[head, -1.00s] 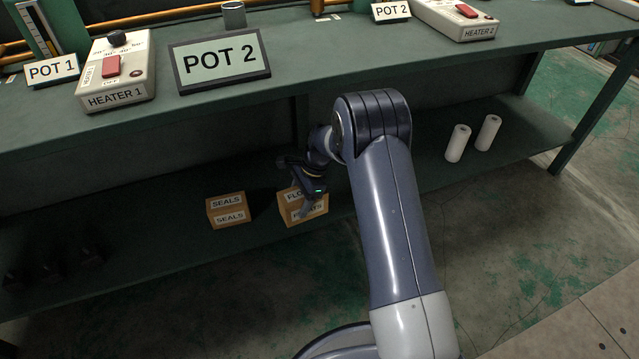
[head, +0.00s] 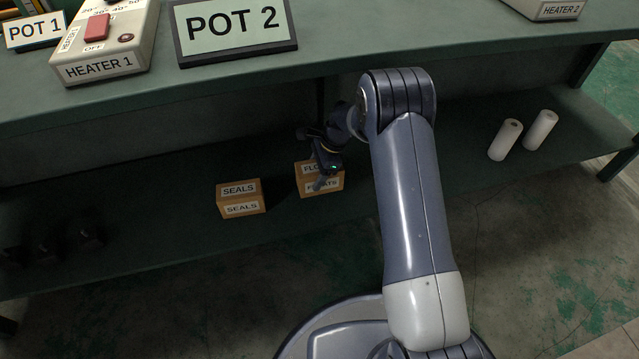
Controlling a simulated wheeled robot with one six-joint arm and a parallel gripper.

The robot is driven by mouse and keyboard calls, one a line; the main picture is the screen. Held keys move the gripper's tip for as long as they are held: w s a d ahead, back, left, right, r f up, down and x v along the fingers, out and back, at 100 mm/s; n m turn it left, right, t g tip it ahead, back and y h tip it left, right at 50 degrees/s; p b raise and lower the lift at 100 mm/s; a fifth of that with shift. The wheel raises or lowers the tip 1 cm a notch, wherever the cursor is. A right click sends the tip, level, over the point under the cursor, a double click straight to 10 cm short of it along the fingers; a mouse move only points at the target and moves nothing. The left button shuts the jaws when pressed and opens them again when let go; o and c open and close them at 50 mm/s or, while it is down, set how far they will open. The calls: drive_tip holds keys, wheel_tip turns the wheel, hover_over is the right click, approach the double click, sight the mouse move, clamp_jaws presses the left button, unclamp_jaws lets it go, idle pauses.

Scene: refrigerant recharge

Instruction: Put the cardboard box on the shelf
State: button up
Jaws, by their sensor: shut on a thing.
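A small cardboard box (head: 335,187) with white labels that seem to read FLOATS is at the lower shelf (head: 170,238) under the bench. My gripper (head: 322,182) is at this box, shut on it, with a finger across its front label. The gripper and wrist hide part of the box's top and label. Whether the box rests on the shelf or hangs just above it, I cannot tell. A second cardboard box (head: 240,199), labelled SEALS, stands on the shelf to the left, apart from my gripper.
The bench top (head: 380,45) overhangs the shelf and carries a POT 2 sign (head: 235,28) and a HEATER 1 unit (head: 105,45). Two white rolls (head: 505,140) stand on the shelf at right. Dark objects (head: 45,250) are at far left. Shelf space beside the SEALS box is clear.

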wheel_tip(320, 180, down, 5)
drive_tip(key=shift+f+b, duration=0.1)
drive_tip(key=shift+b, duration=1.1)
drive_tip(key=o, duration=1.2)
drive_tip(key=p+v, duration=0.5)
drive_tip(key=v, duration=0.7)
drive_tip(key=shift+d, duration=0.1)
